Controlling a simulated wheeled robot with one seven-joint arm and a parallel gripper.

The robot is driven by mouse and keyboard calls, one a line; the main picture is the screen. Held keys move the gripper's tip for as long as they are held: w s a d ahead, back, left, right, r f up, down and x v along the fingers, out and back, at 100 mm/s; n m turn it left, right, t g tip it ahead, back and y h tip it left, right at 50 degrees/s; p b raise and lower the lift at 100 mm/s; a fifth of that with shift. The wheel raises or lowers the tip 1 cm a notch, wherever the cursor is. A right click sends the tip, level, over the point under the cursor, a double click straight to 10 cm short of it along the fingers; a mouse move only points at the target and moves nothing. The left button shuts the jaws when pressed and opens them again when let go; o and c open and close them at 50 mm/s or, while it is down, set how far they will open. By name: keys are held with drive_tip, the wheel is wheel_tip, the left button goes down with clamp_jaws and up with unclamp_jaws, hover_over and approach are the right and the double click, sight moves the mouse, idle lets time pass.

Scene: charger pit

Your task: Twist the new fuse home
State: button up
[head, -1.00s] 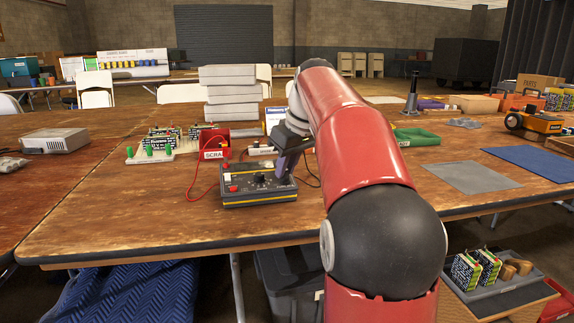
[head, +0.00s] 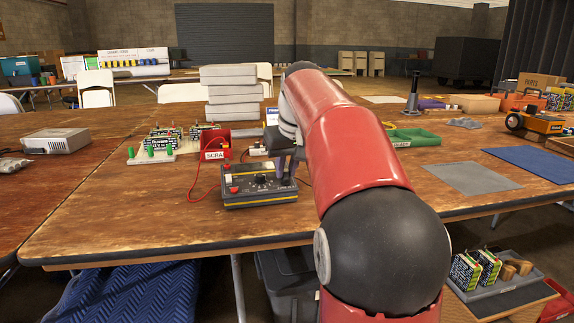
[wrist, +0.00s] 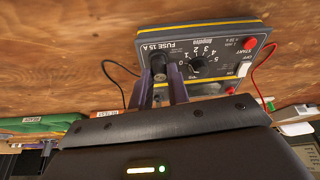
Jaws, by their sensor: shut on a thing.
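The charger (head: 258,190) is a dark grey box with a yellow stripe, a central dial and red buttons, near the front of the wooden table. It shows upside down in the wrist view (wrist: 215,52). The new fuse (wrist: 158,66) is a dark round-ended piece at the panel's "FUSE 15 A" mark. My gripper (wrist: 161,82) is shut on it, with purple fingers on both sides. In the head view my gripper (head: 287,166) is over the charger's right part, and the fuse is hidden. How deep the fuse sits cannot be told.
A red scrap bin (head: 215,145) stands just behind the charger, with a red lead nearby. A rack of boards with green posts (head: 160,145) is to the left. A green tray (head: 412,137) and grey mat (head: 470,177) lie to the right. The front of the table is clear.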

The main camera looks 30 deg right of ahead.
idle(0.3)
drive_tip(key=shift+a+m+h+p, duration=0.1)
drive_tip(key=shift+m+h+p, duration=0.35)
drive_tip(key=shift+m, duration=0.75)
drive_tip(key=o, duration=0.9)
drive_tip(key=shift+c, duration=0.2)
wheel_tip(320, 180, up, 6)
drive_tip(key=p, duration=0.5)
drive_tip(key=shift+p, duration=0.3)
